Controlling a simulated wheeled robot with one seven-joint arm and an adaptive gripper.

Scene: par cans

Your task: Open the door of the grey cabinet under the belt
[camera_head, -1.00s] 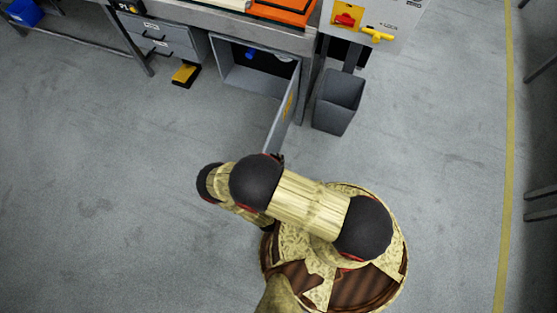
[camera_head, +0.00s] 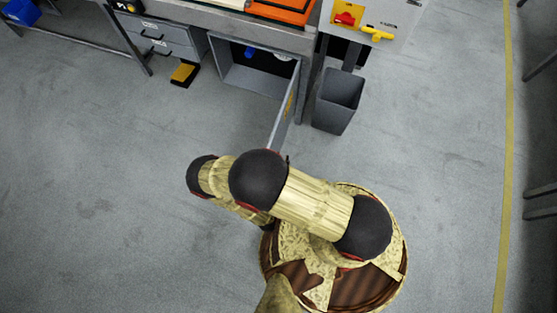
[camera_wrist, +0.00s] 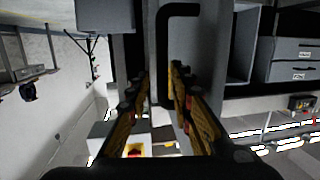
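The grey cabinet (camera_head: 225,75) under the belt stands at the top middle of the head view, its front open. Its door (camera_head: 284,112) swings out from the right side, roughly square to the front; its near end is partly hidden by my arm. In the wrist view the door's black bar handle (camera_wrist: 162,55) runs up the middle, in front of the grey door panel (camera_wrist: 195,35). My gripper (camera_wrist: 158,80) has its fingers spread, with the lower handle seen between them and a gap visible; contact is unclear. The head view hides my gripper behind my arm.
A grey bin (camera_head: 338,100) stands right of the door. A control box with a red switch (camera_head: 344,19) is above it. Drawers (camera_head: 160,40) and a yellow-black pedal (camera_head: 184,73) are to the left. Floor left of the door is clear.

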